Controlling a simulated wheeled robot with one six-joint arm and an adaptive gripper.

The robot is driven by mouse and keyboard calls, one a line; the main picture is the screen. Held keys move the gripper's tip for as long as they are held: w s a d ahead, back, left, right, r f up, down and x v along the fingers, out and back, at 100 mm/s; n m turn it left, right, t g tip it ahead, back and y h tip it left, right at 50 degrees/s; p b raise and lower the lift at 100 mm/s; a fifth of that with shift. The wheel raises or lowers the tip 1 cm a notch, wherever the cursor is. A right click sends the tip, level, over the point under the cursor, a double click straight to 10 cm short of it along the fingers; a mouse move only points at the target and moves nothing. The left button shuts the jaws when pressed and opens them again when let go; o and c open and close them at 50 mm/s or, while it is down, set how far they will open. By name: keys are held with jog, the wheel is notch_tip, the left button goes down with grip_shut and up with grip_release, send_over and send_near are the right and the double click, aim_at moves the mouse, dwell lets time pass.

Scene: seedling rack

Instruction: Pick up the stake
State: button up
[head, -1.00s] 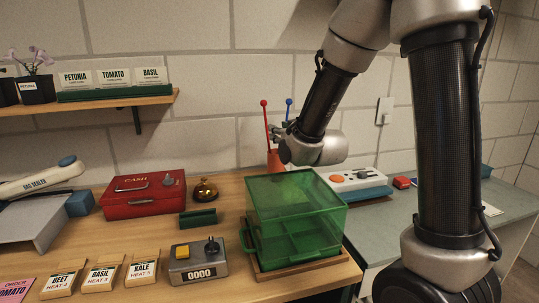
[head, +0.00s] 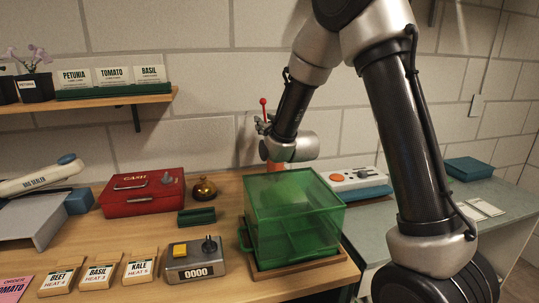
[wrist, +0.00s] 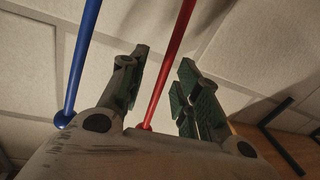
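A red stake (head: 263,102) with a ball end stands upright in an orange holder (head: 276,166), mostly hidden by my arm. In the wrist view the red stake (wrist: 170,65) runs between the two fingers of my gripper (wrist: 163,62), with a visible gap to the right finger. A blue stake (wrist: 82,60) lies outside the left finger there; in the head view it is hidden. My gripper (head: 262,125) is open, with its fingers around the red stake; I cannot tell whether the left finger touches it.
A green translucent box (head: 292,215) stands in front of my gripper on the wooden table. A brass bell (head: 204,188), a red cash box (head: 143,193) and a counter (head: 195,262) are to the left. A device with an orange button (head: 354,179) is to the right.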

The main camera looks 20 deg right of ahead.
grip_shut()
jog(key=shift+r, duration=0.1)
